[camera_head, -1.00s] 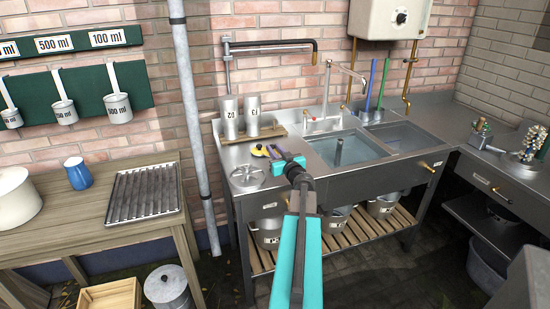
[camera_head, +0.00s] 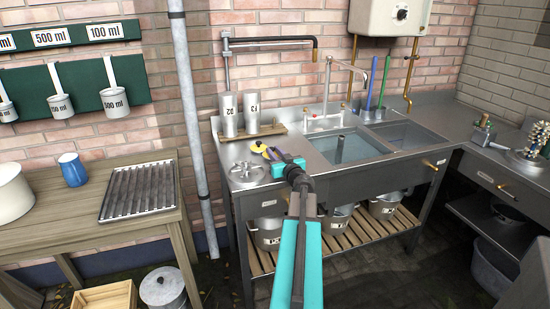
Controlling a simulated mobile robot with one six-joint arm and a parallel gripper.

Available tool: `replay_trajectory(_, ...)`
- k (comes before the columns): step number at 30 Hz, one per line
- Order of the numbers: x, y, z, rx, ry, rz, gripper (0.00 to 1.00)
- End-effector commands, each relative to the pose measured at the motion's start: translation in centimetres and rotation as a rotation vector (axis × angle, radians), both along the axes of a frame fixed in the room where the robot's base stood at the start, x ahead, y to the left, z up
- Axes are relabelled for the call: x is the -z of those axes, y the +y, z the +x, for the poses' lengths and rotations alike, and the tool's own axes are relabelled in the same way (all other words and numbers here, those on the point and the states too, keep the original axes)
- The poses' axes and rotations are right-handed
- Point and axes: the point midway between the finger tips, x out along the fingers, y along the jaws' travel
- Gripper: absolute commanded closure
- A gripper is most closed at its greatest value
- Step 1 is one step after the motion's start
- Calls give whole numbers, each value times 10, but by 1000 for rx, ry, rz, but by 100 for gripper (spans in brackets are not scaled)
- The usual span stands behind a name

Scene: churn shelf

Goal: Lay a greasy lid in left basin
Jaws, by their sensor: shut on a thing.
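My gripper (camera_head: 273,154), a teal body with purple fingers, is over the left drainboard of the steel sink. It is shut on a small yellow round thing (camera_head: 258,147), which looks like a lid, though it is small and partly covered by the fingers. A round silver metal piece with a raised centre (camera_head: 246,174) lies on the drainboard, just left of and nearer than my gripper. I cannot tell whether it is another lid. The left basin (camera_head: 365,153) is right of my gripper, with a dark upright pipe (camera_head: 339,149) in it.
Two metal cups (camera_head: 252,110) stand on a wooden board behind my gripper. A tap (camera_head: 343,70) rises behind the left basin. The right basin (camera_head: 408,138) is beside it, with blue and green upright rods behind. Pots stand on the slatted shelf (camera_head: 262,259) below.

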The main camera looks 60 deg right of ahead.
Motion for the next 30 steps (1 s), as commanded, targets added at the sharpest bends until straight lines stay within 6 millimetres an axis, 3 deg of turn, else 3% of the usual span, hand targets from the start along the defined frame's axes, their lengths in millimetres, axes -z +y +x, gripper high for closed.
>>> replay_trajectory(17, 5, 0, 0, 0, 0, 1, 100)
replay_trajectory(18, 4, 0, 0, 0, 0, 1, 73)
replay_trajectory(20, 4, 0, 0, 0, 0, 0, 63)
replay_trajectory(30, 4, 0, 0, 0, 0, 0, 61)
